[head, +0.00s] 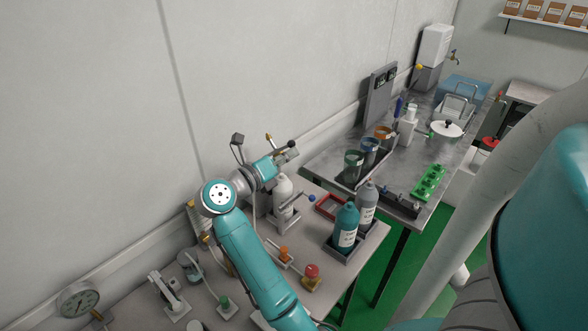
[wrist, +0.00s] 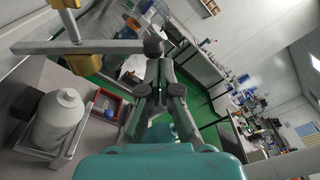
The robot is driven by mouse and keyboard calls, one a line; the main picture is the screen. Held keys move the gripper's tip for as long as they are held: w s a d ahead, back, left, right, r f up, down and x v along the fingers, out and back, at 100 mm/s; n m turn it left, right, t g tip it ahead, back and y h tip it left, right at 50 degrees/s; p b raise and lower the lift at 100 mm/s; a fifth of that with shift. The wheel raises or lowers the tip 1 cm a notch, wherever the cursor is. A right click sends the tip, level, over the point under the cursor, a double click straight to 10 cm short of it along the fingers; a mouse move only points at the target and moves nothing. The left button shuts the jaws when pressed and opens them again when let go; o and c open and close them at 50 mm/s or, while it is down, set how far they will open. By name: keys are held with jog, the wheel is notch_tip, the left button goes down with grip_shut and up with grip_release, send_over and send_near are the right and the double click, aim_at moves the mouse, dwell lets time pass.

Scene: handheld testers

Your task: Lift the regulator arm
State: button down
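The regulator arm is a grey bar (wrist: 95,47) with a dark round knob (wrist: 153,46) at its right end, running across the upper left of the wrist view from a yellow fitting (wrist: 88,65). In the head view the dark knob (head: 291,145) shows beside my gripper (head: 287,156), above the near bench. In the wrist view my gripper (wrist: 160,65) has its fingers drawn close together, with the tips just below the knob. I see nothing clearly between them. I cannot tell whether the tips touch the knob.
A white bottle (head: 282,193) stands in a holder under my gripper. A teal bottle (head: 347,226) and a grey bottle (head: 367,203) stand to the right. The wall (head: 100,130) is close on the left.

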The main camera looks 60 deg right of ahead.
jog(key=w+d+r+n, duration=0.2)
jog(key=w+r+n, duration=0.4)
jog(key=w+n, duration=0.2)
dwell(0.4)
dwell(0.5)
